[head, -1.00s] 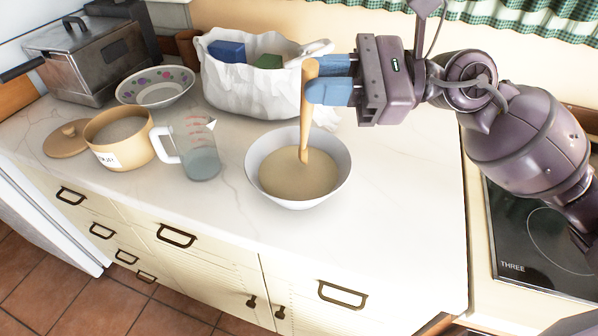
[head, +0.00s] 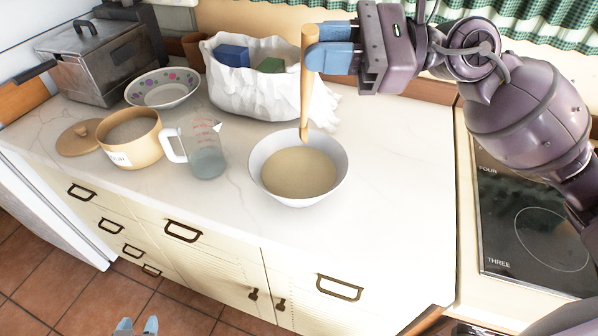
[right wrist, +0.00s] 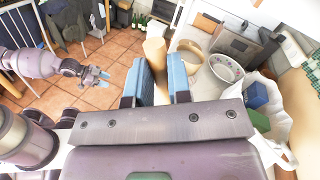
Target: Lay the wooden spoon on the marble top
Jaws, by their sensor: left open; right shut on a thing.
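The wooden spoon (head: 307,85) is held upright in my right gripper (head: 330,47), whose blue fingers are shut on its upper part. The spoon's lower end shows against the far inner wall of the white bowl (head: 258,178), which holds a beige mixture. In the right wrist view the spoon's top end (right wrist: 155,52) stands between the two fingers. The pale veined marble top (head: 400,185) lies under the bowl and is bare to its right. My left gripper (head: 137,327) is open and empty over the floor; it also shows in the right wrist view (right wrist: 101,78).
A measuring jug (head: 208,155), a lidless canister (head: 135,145) and its lid (head: 75,140) stand left of the bowl. A patterned dish (head: 163,90) and a white sack-like holder (head: 245,93) with coloured boxes are behind. A black hob (head: 530,225) lies to the right.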

